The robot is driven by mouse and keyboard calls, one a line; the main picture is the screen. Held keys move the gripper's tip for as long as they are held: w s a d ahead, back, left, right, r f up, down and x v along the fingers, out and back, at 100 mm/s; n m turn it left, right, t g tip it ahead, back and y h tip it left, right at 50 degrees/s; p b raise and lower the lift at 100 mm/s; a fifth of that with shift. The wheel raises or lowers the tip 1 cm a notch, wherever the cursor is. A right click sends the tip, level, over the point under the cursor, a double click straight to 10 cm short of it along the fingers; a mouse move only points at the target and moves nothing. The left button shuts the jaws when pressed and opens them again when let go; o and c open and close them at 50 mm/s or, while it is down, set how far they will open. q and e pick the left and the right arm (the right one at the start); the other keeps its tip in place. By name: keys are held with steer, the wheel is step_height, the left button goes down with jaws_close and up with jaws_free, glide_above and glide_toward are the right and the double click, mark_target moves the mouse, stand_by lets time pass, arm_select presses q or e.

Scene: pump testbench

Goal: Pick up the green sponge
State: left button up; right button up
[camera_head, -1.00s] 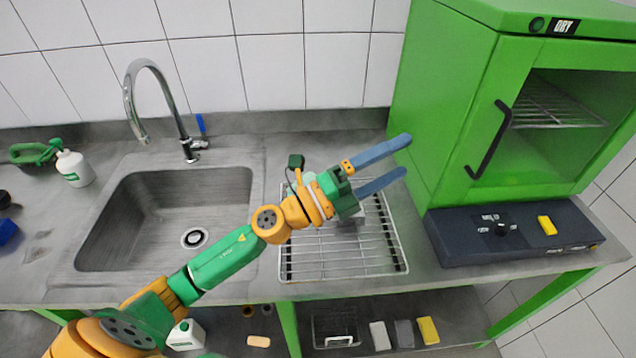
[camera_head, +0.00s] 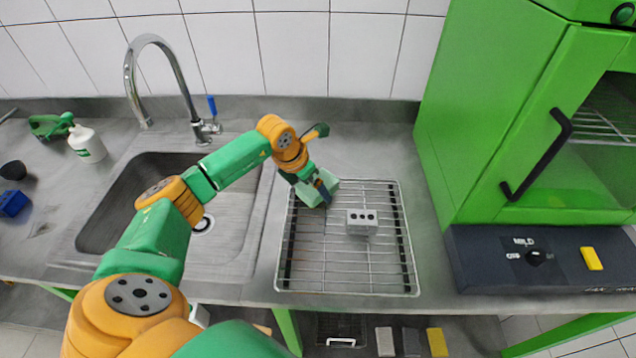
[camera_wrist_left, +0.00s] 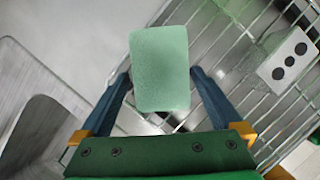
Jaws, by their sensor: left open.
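The pale green sponge (camera_head: 314,192) is at the left part of the wire rack (camera_head: 345,291) on the counter, partly hidden by my left gripper (camera_head: 323,190) in the head view. In the left wrist view the sponge (camera_wrist_left: 160,68) shows as a rounded block. My left gripper (camera_wrist_left: 160,76) points down at it and is open, with one blue finger on each side of the sponge. I cannot tell whether the fingers touch it. My right gripper is not in view.
A grey block with dark holes (camera_head: 361,222) sits on the rack right of the sponge. The sink (camera_head: 110,215) and tap (camera_head: 190,85) lie left. A green cabinet (camera_head: 480,130) and dark control box (camera_head: 490,270) stand right. A white bottle (camera_head: 88,144) is far left.

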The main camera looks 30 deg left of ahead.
arm_select(q)
steer(key=shift+s+r, duration=0.1)
steer(key=shift+s, duration=0.05)
steer(key=c, duration=1.3)
steer(key=shift+r+b, duration=0.5)
steer(key=shift+b, duration=0.05)
steer(key=shift+r+b, duration=0.55)
steer(key=shift+r, duration=0.1)
steer(key=s+d+r+b, duration=0.1)
steer(key=s+r, duration=0.2)
steer(key=s, duration=0.1)
steer(key=s+d+r+b, duration=0.1)
steer(key=s+d+r, duration=0.1)
steer(key=s+r, duration=0.2)
steer(key=s+d+r+b, duration=0.1)
steer(key=s+r+b, duration=0.1)
steer(key=s, duration=0.3)
steer(key=shift+d+r, duration=0.4)
steer(key=shift+r, duration=0.45)
